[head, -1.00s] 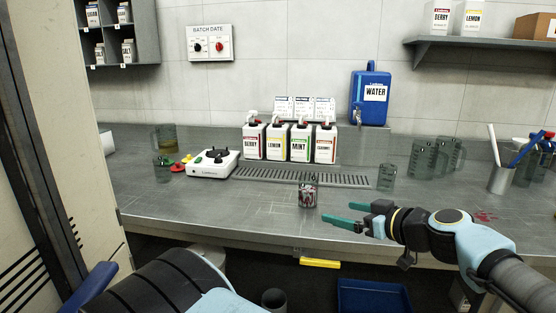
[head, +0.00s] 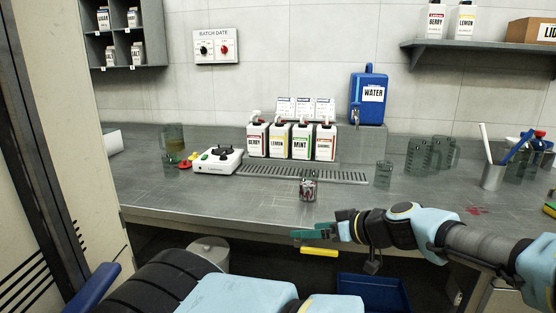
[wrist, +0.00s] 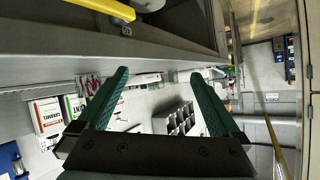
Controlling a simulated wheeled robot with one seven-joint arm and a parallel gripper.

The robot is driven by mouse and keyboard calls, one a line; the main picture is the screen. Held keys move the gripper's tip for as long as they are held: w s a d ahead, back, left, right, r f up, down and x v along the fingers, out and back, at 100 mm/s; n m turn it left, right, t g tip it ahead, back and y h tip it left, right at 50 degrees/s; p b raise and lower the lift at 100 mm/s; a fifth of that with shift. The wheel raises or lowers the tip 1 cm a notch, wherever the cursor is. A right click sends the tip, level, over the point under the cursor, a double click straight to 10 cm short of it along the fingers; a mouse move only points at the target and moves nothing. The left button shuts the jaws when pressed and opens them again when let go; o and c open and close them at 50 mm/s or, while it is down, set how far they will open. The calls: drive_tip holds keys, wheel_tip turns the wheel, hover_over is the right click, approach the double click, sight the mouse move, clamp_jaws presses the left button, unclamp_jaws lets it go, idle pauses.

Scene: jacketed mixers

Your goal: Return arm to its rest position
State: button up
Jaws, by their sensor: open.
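My gripper (head: 316,232) is at the front edge of the steel counter (head: 230,212), in front of and below a small glass of red and white contents (head: 308,190). In the wrist view its two green fingers (wrist: 160,88) are spread apart with nothing between them. The arm reaches in from the right in the head view. The glass stands upright on the counter, apart from the fingers.
Bottles with pump tops (head: 300,141), a white burner (head: 217,159), a blue water container (head: 369,98) and glass jugs (head: 420,155) stand further back. A yellow handle (head: 319,251) juts below the counter edge. A blue bin (head: 372,292) and a grey bin (head: 208,252) sit beneath.

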drive_tip(key=s+a+f+m+g+h+p, duration=0.1)
drive_tip(key=s+a+f+g+h, duration=0.1)
drive_tip(key=s+a+f+g, duration=0.25)
drive_tip(key=s+a+f+m+g+h, duration=0.1)
drive_tip(key=s+a+f+g+h, duration=0.15)
drive_tip(key=a+g, duration=0.35)
drive_tip(key=a+r+m+t+h+p, duration=0.1)
drive_tip(key=a+r+m+t+h, duration=0.1)
drive_tip(key=r, duration=0.5)
drive_tip(key=w+a+r+m+t+h, duration=0.1)
drive_tip(key=a+r+m+h, duration=0.1)
drive_tip(key=r, duration=0.5)
drive_tip(key=shift+a+r+m+t+h+p, duration=0.2)
drive_tip(key=shift+a+m+t+h+p, duration=0.25)
drive_tip(key=shift+m, duration=0.45)
